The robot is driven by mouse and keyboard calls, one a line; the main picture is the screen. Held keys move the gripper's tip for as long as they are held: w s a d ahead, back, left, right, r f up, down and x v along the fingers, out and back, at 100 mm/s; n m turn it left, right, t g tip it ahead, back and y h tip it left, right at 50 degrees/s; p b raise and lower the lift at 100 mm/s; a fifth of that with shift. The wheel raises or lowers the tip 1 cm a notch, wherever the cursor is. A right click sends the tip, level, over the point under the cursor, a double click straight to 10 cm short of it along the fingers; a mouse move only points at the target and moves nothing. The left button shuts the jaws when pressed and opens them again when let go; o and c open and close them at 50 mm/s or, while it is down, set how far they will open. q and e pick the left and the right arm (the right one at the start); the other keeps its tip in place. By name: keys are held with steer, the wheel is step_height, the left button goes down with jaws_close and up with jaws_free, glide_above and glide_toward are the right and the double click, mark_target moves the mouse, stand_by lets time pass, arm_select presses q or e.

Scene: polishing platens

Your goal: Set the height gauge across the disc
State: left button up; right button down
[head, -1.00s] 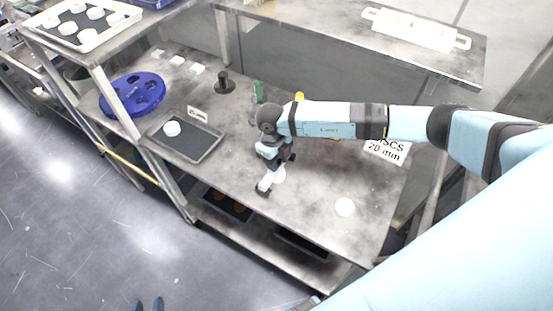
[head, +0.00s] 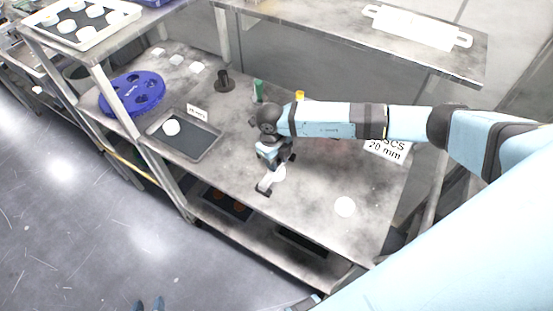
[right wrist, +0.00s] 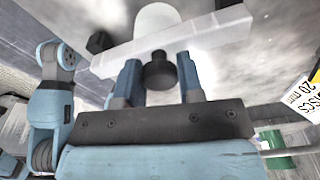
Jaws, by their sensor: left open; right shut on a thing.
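My right gripper (head: 274,163) comes in from the right and points down over the middle of the bench. It is shut on the height gauge, a pale bar (right wrist: 175,42) with a dark block at each end. The gauge's dark round knob (right wrist: 158,72) sits between the fingers in the right wrist view. A white disc (head: 279,174) lies beside and partly behind the bar; it also shows in the right wrist view as a white dome (right wrist: 156,18). I cannot tell whether the bar touches the disc or the bench. My left gripper is not in view.
A blue platen with holes (head: 116,104) and a dark tray (head: 190,147) holding a white disc (head: 171,127) stand left. A dark post (head: 223,82) and green block (head: 258,87) stand behind. Another white disc (head: 345,207) lies right, near a discs sign (head: 385,149).

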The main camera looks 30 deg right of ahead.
steer(key=c, duration=0.7)
jaws_free()
steer(key=shift+o, duration=0.2)
step_height(320, 180, up, 14)
steer(key=w+b, duration=0.1)
steer(key=b, duration=0.1)
steer(key=shift+w+a+f, duration=0.15)
steer(key=shift+w+a, duration=0.1)
steer(key=shift+a, duration=0.05)
